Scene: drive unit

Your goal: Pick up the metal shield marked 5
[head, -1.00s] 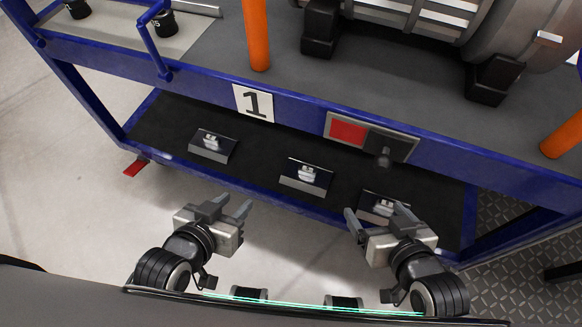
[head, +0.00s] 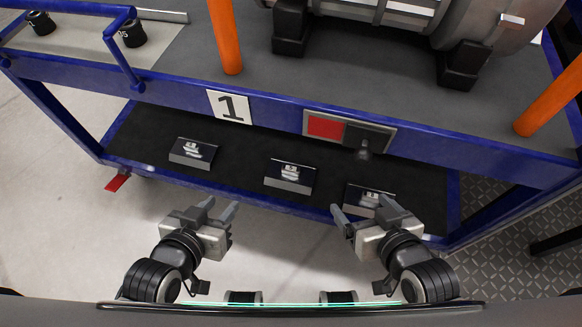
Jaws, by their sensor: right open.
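Three dark blocks, each with a small silvery metal piece on top, sit on the black lower shelf: a left block (head: 192,153), a middle block (head: 289,175) and a right block (head: 368,196). Their markings are too small to read, so I cannot tell which is the metal shield marked 5. My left gripper (head: 222,204) is open and empty, in front of the shelf, below the left and middle blocks in the picture. My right gripper (head: 362,206) is open and empty, close in front of the right block and partly covering it.
Orange posts (head: 225,38) and a large metal drive unit stand on top.

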